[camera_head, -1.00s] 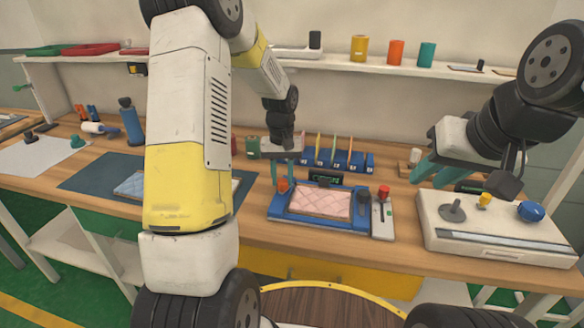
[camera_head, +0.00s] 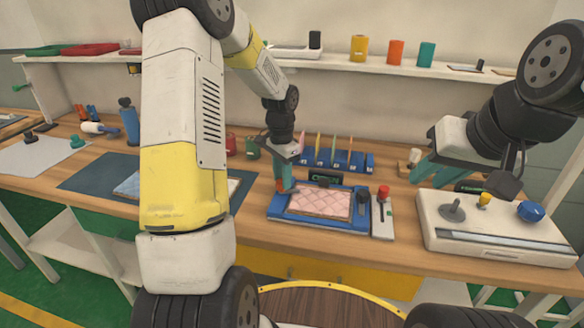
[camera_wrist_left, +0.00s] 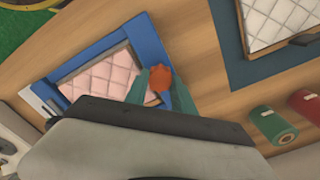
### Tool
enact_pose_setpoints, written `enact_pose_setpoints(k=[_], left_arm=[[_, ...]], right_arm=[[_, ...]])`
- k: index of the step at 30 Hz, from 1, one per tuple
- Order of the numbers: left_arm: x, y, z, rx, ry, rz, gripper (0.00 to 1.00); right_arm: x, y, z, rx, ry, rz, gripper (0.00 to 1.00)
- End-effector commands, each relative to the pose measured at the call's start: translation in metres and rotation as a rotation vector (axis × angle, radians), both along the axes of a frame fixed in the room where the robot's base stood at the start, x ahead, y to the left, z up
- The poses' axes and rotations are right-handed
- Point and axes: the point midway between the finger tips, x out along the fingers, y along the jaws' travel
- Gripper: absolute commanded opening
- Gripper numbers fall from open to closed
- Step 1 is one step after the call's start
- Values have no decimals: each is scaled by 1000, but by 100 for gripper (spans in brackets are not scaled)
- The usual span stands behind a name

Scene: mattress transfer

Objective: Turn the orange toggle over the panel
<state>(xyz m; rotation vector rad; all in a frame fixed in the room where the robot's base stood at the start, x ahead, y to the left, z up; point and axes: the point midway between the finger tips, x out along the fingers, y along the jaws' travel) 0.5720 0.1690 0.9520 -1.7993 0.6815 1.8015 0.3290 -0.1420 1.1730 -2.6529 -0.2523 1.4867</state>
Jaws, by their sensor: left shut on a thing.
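The blue panel (camera_head: 330,221) with a pink quilted pad (camera_head: 320,204) lies on the wooden bench; both also show in the left wrist view, the panel's frame (camera_wrist_left: 146,38) and the pad (camera_wrist_left: 105,82). The orange toggle (camera_wrist_left: 158,79) stands at the panel's corner, between the teal fingers of my left gripper (camera_wrist_left: 160,86). My left gripper (camera_head: 284,180) points down at the panel's left end and is shut on the toggle. In the head view the fingers mostly hide the toggle. My right gripper (camera_head: 437,168) is open and empty above the white control box.
The white control box (camera_head: 495,238) with a joystick, yellow knob and blue knob stands right of the panel. A red-knobbed lever unit (camera_head: 383,214) adjoins the panel. A blue rack (camera_head: 340,160) stands behind. Green (camera_wrist_left: 274,125) and red rolls lie near the left gripper.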

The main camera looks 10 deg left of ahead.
Motion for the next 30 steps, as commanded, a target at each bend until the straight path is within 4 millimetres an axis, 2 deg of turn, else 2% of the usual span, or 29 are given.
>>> enact_pose_setpoints(k=[12, 30], left_arm=[[1, 0, 1, 0, -4, -246, 0], [1, 0, 1, 1, -5, -308, 0]], right_arm=[[0, 0, 0, 0, 0, 0, 29], [0, 0, 0, 0, 0, 0, 29]])
